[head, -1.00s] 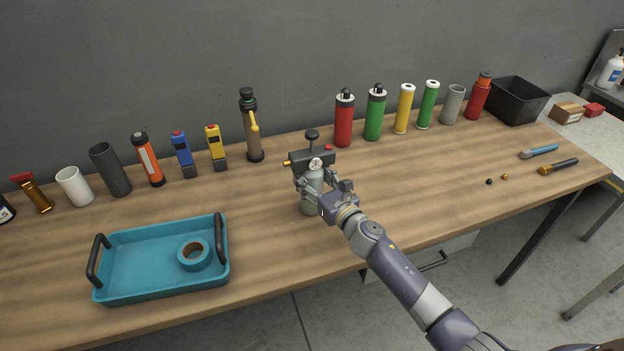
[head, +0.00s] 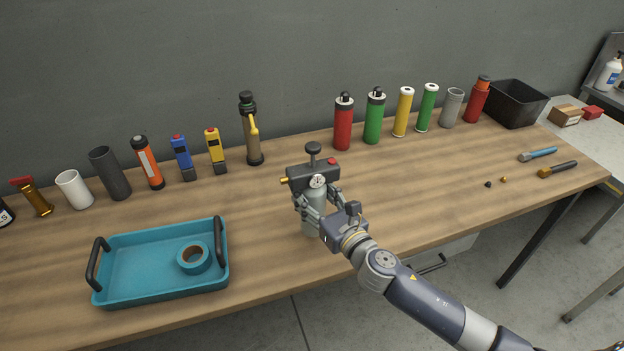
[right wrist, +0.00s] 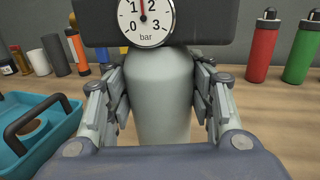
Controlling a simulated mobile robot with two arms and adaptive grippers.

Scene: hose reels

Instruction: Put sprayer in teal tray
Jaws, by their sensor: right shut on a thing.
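The sprayer (head: 314,194) is a grey bottle with a dark head, a top pump knob, a brass nozzle at the left and a round bar gauge. It stands upright. My right gripper (head: 314,204) is shut around its body from the front; in the right wrist view the fingers flank the grey body (right wrist: 158,95). Whether its base touches the table is unclear. The teal tray (head: 160,292), with two dark handles, lies to the left, and its edge shows in the right wrist view (right wrist: 62,135). My left gripper is not in view.
A teal tape roll (head: 193,258) lies in the tray's right part. Several bottles, tubes and tools line the back of the wooden table (head: 420,195), including a brown bottle (head: 252,135). The table between sprayer and tray is clear. A black bin (head: 517,103) stands far right.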

